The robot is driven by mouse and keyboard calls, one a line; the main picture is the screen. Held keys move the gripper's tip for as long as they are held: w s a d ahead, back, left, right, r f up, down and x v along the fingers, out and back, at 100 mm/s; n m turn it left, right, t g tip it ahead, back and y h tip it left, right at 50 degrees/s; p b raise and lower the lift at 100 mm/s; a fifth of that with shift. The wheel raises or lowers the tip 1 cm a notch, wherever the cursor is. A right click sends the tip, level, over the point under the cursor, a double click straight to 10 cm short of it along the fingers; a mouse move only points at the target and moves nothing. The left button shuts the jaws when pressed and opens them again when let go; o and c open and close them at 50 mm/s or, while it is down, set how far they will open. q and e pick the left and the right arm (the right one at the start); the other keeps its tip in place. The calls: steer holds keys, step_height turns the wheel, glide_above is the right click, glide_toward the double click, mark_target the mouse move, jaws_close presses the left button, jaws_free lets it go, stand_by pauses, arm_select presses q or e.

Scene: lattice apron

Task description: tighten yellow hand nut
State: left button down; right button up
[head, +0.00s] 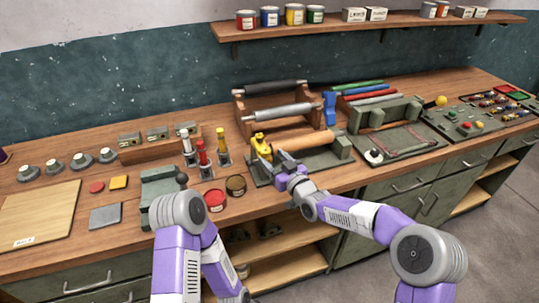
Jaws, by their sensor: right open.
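The yellow hand nut (261,146) sits at the left end of a wooden roller on a dark green fixture (325,157) near the bench's front edge, in the middle of the head view. My right gripper (283,173) is open, just below and to the right of the nut in the picture. A small gap seems to lie between its fingers and the nut, and it holds nothing that I can see. My left arm comes up at the lower left, but its gripper does not show.
A wooden rack (274,115) with dark and grey rollers stands behind the fixture. Upright red, yellow and white-topped tools (204,158) and open paint tins (215,201) stand to the left. A green block (160,182) is further left. A panel with buttons (466,125) lies right.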

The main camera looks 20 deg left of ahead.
mark_target(268, 154)
steer(key=shift+x, duration=1.5)
steer(key=shift+c, duration=0.4)
steer(key=c, duration=1)
